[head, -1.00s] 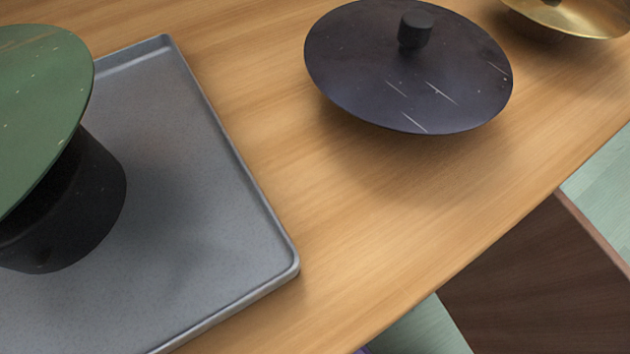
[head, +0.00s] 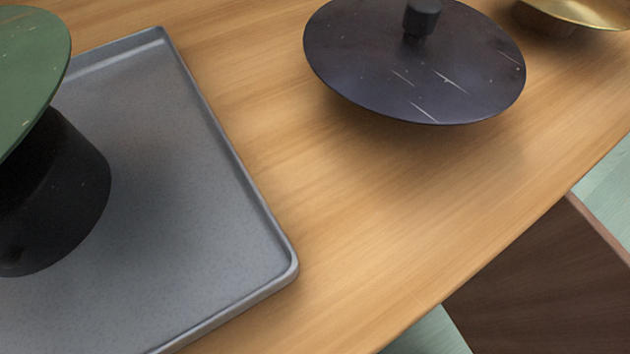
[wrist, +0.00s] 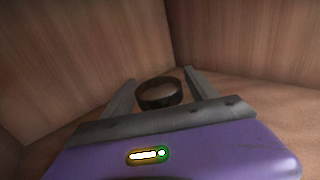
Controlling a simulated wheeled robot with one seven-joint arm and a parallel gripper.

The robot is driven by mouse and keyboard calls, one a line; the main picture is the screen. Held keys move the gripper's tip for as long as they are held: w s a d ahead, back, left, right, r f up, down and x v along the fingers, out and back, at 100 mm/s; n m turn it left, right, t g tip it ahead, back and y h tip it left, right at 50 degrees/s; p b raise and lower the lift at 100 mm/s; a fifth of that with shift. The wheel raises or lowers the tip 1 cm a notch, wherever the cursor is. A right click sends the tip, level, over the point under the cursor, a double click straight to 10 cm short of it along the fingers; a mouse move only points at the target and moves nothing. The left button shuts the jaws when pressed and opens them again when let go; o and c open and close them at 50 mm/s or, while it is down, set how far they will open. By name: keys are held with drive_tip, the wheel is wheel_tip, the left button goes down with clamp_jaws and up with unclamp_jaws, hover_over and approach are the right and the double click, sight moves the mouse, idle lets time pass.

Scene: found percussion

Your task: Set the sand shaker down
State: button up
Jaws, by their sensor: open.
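In the wrist view a short, dark, round thing with a brownish top (wrist: 160,97) is between the fingers of my gripper (wrist: 159,77); it may be the sand shaker, but the picture is too dim to be sure. My gripper's two grey fingers are apart, one on each side of it. I cannot tell whether either finger touches it. Its lower part is hidden behind the gripper's grey bar. My gripper does not show in the head view.
Brown wooden walls (wrist: 85,60) meet in a corner beyond my gripper. In the head view a grey tray (head: 200,220) holds a green disc (head: 30,70) on a black base (head: 60,190). A dark disc (head: 400,75) and a brass dish (head: 580,12) are farther right. The wooden table (head: 350,220) is bare between.

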drive_tip(key=shift+r, duration=0.2)
drive_tip(key=s+p, duration=0.1)
drive_tip(key=s, duration=0.3)
drive_tip(key=s+p, duration=0.1)
drive_tip(key=s, duration=0.3)
drive_tip(key=s+a+p, duration=0.1)
drive_tip(key=s, duration=0.3)
drive_tip(key=shift+p, duration=0.3)
drive_tip(key=shift+f, duration=0.1)
